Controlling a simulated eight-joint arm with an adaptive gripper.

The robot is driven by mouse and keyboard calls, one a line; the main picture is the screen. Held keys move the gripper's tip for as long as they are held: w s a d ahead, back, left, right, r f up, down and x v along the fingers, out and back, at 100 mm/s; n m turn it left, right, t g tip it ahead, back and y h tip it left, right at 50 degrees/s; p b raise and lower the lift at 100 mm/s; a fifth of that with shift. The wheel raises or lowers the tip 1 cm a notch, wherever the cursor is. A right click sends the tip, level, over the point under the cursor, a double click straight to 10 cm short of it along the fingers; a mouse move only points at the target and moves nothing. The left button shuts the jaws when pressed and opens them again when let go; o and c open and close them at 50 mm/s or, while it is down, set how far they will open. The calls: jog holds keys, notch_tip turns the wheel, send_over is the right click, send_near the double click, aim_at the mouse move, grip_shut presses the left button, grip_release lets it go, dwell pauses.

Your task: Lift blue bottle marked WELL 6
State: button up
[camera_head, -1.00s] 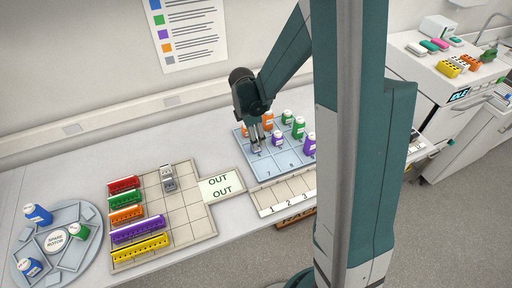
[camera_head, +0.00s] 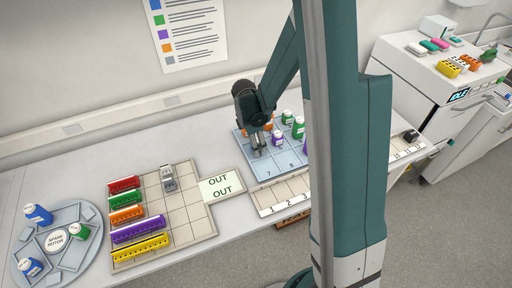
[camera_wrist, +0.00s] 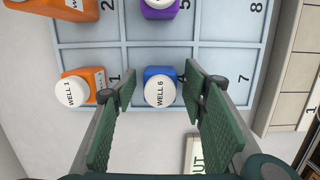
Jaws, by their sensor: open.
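The blue bottle marked WELL 6 (camera_wrist: 160,74) stands upright in a cell of the blue-grey numbered rack (camera_wrist: 223,63), its white cap facing the wrist camera. My gripper (camera_wrist: 160,88) is open, with one green-padded finger on each side of the bottle in the wrist view. I cannot tell whether either finger touches it. In the head view my gripper (camera_head: 259,150) is low over the left part of the rack (camera_head: 264,171), and the blue bottle is hidden there.
An orange bottle marked WELL 1 (camera_wrist: 95,77) stands just left of the left finger in the wrist view. A purple bottle (camera_wrist: 159,12) stands beyond. Green bottles (camera_head: 298,131) are on the rack. A rotor with blue bottles (camera_head: 38,214) and a coloured block tray (camera_head: 192,224) lie left.

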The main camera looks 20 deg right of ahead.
jog(key=shift+c, duration=0.4)
jog(key=c, duration=0.9)
jog(key=shift+r, duration=0.1)
jog(key=shift+r, duration=4.9)
